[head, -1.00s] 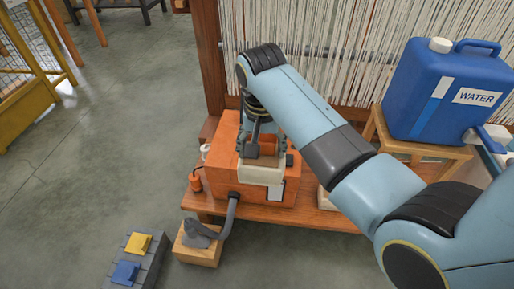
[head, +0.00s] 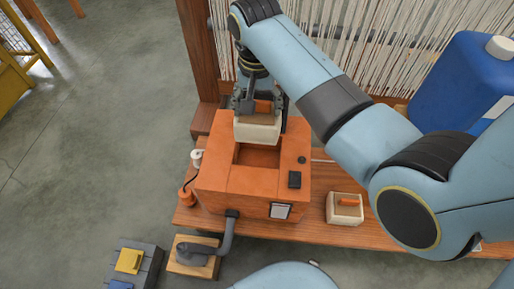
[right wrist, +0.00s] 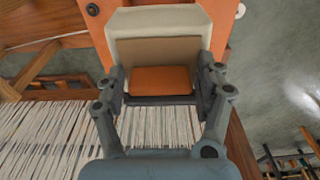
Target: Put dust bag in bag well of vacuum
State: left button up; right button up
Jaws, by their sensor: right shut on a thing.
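The vacuum is an orange box (head: 222,178) on a wooden bench, with an open square bag well (head: 258,157) in its top. My right gripper (head: 262,110) is shut on the dust bag (head: 257,131), a cream block with a tan top and an orange part. The bag is at the well's back edge in the head view and hides part of the opening. I cannot tell how high above it the bag is. In the right wrist view the bag (right wrist: 158,22) sits between the fingers of the right gripper (right wrist: 160,98). My left gripper is out of view.
A grey hose (head: 226,238) runs to a wooden block. A loom with pale threads (head: 330,45) stands behind, and a blue water can (head: 462,85) at right.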

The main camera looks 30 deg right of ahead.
notch_tip(320, 180, down, 13)
jog(key=b, duration=0.5)
jog(key=shift+b, duration=0.3)
notch_tip(320, 180, down, 5)
jog(key=shift+r+b, duration=0.15)
jog(key=shift+b, duration=1)
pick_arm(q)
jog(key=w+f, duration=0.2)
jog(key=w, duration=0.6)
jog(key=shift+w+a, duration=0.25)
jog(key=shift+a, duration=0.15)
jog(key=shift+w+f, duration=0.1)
pick_arm(e)
jog(key=o, duration=1.2)
jog(key=shift+o, duration=0.2)
